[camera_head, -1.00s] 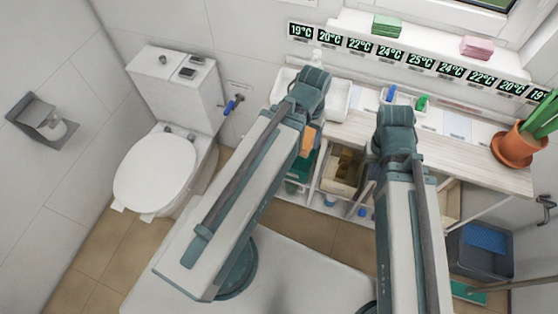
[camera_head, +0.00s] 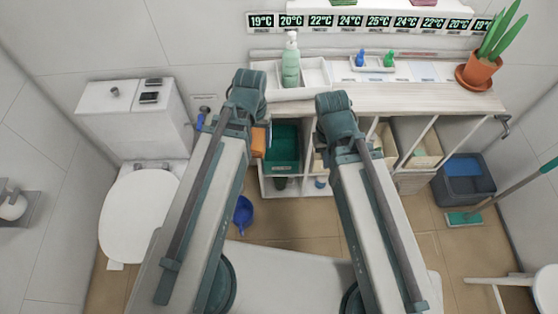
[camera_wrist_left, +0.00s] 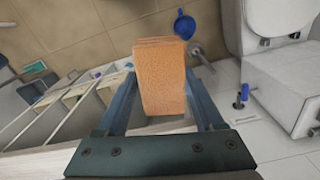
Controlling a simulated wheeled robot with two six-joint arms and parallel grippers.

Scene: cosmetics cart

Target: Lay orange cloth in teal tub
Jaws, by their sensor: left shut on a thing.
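My left gripper (camera_wrist_left: 160,88) is shut on the orange cloth (camera_wrist_left: 160,78), a folded block held between its two fingers in the left wrist view. In the head view the orange cloth (camera_head: 258,141) shows only in part beside my left arm, and the left jaws are hidden behind that arm. The teal tub (camera_head: 283,146) sits in the left bay of the cart, under the countertop. The cloth appears just left of the tub and apart from it. My right arm reaches over the cart front, right of the tub; its jaws are hidden.
The countertop (camera_head: 400,97) holds a white tray (camera_head: 317,73) with a green bottle (camera_head: 291,62), and a potted plant (camera_head: 479,72). A toilet (camera_head: 143,215) stands left. A blue scoop (camera_head: 243,214) lies below the cart. A dark bin (camera_head: 464,180) stands right.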

